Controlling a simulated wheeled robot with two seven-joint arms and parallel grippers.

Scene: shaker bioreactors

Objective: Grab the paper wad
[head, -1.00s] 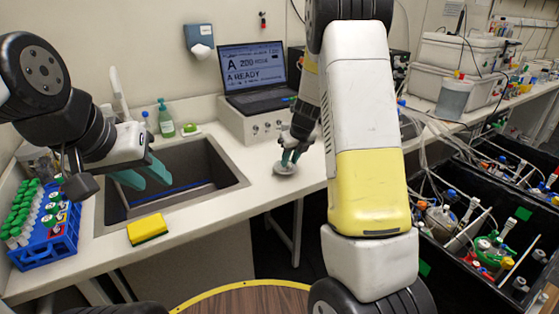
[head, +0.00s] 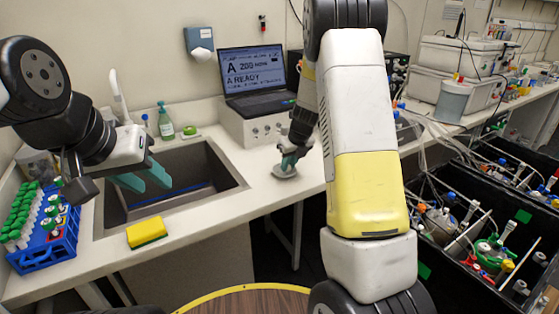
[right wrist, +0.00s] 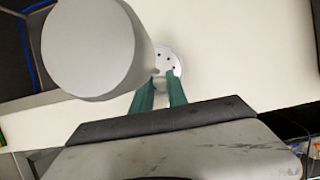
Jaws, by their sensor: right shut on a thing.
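My right gripper (head: 287,163) is low over the counter beside the sink, shut on a small pale thing that I take to be the paper wad. A round pale disc with dark dots (right wrist: 172,64) lies under the green fingertips in the right wrist view; the disc (head: 284,172) also shows in the head view. The wad is too small and too covered by the fingers to make out its shape. My left gripper (head: 143,180) is open and empty above the sink, its green fingers apart.
The grey sink (head: 236,184) is left of the right gripper. A yellow sponge (head: 146,232) lies at the counter's front edge. A blue tube rack (head: 60,246) stands at the far left. A laptop (head: 251,75) sits on a white box (head: 248,125) behind. The counter around the disc is clear.

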